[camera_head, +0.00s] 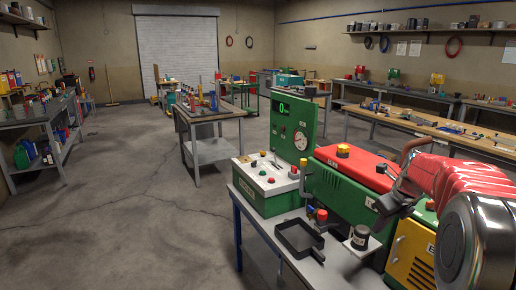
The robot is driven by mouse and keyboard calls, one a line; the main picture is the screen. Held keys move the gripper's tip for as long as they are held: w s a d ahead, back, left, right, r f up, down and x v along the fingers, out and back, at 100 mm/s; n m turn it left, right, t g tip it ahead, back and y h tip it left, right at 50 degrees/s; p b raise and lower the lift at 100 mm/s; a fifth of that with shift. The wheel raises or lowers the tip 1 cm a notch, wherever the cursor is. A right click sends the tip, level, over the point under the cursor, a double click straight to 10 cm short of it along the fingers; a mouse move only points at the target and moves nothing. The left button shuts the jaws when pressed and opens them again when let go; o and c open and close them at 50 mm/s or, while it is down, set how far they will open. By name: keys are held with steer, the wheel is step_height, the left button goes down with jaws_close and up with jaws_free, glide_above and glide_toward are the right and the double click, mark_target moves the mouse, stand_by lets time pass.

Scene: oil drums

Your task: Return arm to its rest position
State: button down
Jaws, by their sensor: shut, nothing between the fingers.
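My arm (455,180), red with a large shiny metal joint, reaches in from the right edge. My gripper (388,207), dark grey, is at its left end. It is shut and empty, in front of the green, red and yellow machine (350,168) in this view. I cannot tell how far it is from the machine. My arm hides part of the machine's right side.
Close by, a small table (262,232) holds a green control box (262,203), a black square pan (298,238) and a small dark jar (360,238). A workbench (213,150) stands beyond. A long wooden bench (440,130) is behind my arm.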

steer(key=s+a+n, duration=0.7)
steer(key=s+n, duration=0.3)
steer(key=s+a+r+n, duration=0.1)
steer(key=s+a+n, duration=0.7)
steer(key=s+n, duration=0.3)
steer(key=s+a+r+n+t, duration=0.1)
steer(key=s+a+n, duration=0.7)
steer(key=s+n, duration=0.2)
steer(key=shift+s+r+n+h, duration=0.2)
steer(key=shift+s+n+h, duration=0.15)
steer(key=shift+s, duration=0.4)
